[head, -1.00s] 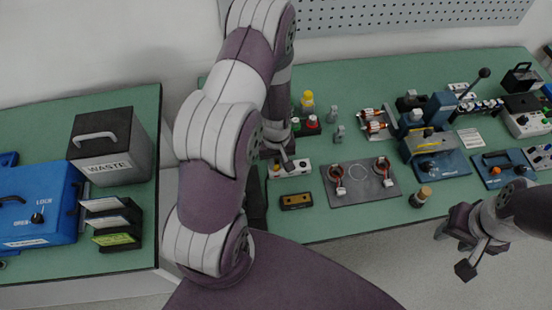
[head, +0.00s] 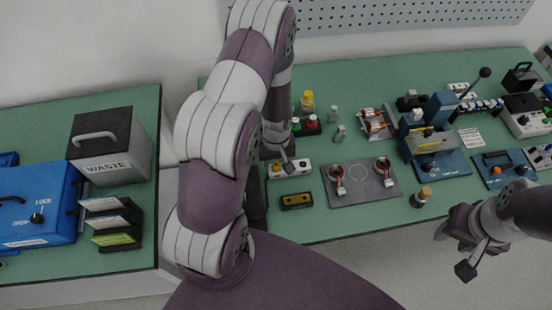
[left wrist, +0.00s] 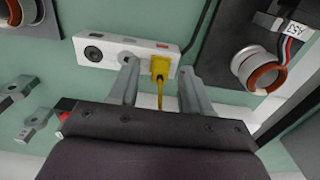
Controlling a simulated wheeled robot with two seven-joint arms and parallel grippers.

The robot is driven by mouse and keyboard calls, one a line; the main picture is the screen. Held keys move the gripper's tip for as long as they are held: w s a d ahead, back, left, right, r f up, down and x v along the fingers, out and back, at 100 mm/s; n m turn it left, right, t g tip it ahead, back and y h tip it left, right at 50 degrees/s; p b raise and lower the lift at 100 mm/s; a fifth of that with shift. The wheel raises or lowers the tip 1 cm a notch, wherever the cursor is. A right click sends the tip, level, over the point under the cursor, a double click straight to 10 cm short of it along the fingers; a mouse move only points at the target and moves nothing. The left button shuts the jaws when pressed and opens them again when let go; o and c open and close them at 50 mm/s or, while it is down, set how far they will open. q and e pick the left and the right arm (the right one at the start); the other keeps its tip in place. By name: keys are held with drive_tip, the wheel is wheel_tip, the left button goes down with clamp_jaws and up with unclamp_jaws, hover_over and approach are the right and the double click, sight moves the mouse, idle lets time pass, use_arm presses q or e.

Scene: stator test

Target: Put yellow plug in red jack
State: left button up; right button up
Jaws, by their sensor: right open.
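The white jack box (left wrist: 108,45) lies on the green bench; it also shows in the head view (head: 290,168). In the left wrist view it has a black round jack (left wrist: 94,53), a pale round jack (left wrist: 125,57) and a small red mark (left wrist: 162,45). The yellow plug (left wrist: 160,68) sits against the box's right end, below the red mark, its yellow cable running toward my gripper's base. The plug hides any jack behind it. My left gripper (left wrist: 158,70) is open, one finger each side of the plug, with visible gaps. My right gripper (head: 456,252) is open and empty, off the bench's front edge.
A dark plate (head: 362,182) with two copper-wound stators lies right of the box in the head view. Presses and testers crowd the right side.

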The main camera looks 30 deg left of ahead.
use_arm(q)
wheel_tip(320, 180, up, 13)
drive_tip(key=b, duration=0.1)
drive_tip(key=shift+f, duration=0.15)
idle(0.6)
